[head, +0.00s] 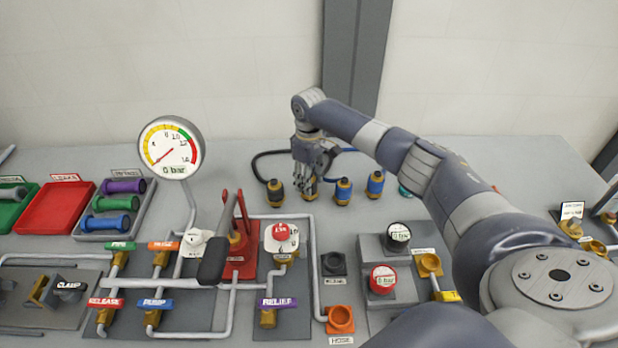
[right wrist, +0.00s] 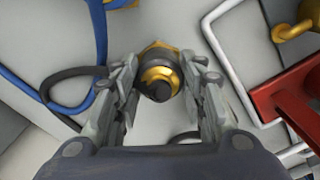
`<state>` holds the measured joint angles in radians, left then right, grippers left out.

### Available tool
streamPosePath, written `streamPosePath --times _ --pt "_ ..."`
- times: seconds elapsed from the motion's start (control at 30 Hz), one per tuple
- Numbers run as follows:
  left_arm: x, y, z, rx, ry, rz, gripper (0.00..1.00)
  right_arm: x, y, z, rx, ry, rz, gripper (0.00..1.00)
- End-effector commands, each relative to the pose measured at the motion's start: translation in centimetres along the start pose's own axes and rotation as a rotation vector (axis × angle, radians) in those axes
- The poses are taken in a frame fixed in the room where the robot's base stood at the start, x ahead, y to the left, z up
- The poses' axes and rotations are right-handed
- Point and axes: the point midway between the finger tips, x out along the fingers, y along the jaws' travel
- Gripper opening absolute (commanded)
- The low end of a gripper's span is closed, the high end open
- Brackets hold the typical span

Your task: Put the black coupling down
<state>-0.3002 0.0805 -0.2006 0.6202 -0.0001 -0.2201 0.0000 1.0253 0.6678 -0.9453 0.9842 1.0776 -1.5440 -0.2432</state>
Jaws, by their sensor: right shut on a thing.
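The black coupling, with brass parts, shows in the right wrist view (right wrist: 158,82) between the two fingers of my right gripper. My right gripper (head: 309,178) is shut on it, pointing down over the rear of the table in the head view. There the fingers largely hide the coupling, and a brass end shows below them (head: 309,195). I cannot tell whether its lower end touches the table. A black hose (head: 270,154) runs close to the gripper. My left gripper is not in view.
A dark brass-ended coupling (head: 275,192) stands just left of the gripper, and two blue ones (head: 343,191) (head: 375,185) stand right. The red pump (head: 240,245) and pressure gauge (head: 171,148) are at left. A dark post (head: 357,55) rises behind. Some bare table lies around the couplings.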

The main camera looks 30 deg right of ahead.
Motion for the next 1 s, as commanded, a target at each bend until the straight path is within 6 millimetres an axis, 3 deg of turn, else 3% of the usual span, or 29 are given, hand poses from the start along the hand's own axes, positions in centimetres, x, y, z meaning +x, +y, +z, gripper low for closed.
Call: streamPosePath --times 0.07,0.1,0.17,0.2,0.63,1.0 --pt "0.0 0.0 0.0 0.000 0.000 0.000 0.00 0.2 0.0 0.0 0.000 0.000 0.000 0.10" --pt "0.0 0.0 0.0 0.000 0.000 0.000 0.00 0.3 0.0 0.0 0.000 0.000 0.000 0.43" --pt "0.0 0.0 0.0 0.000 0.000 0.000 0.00 0.2 0.0 0.0 0.000 0.000 0.001 0.57" --pt "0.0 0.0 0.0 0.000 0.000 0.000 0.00 0.2 0.0 0.0 0.000 0.000 0.001 0.59" --pt "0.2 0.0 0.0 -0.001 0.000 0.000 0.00 -0.6 0.0 -0.1 -0.001 0.003 0.000 0.59" --pt "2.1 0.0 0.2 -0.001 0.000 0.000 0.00 -8.0 0.0 -0.1 0.000 0.005 0.001 0.59"
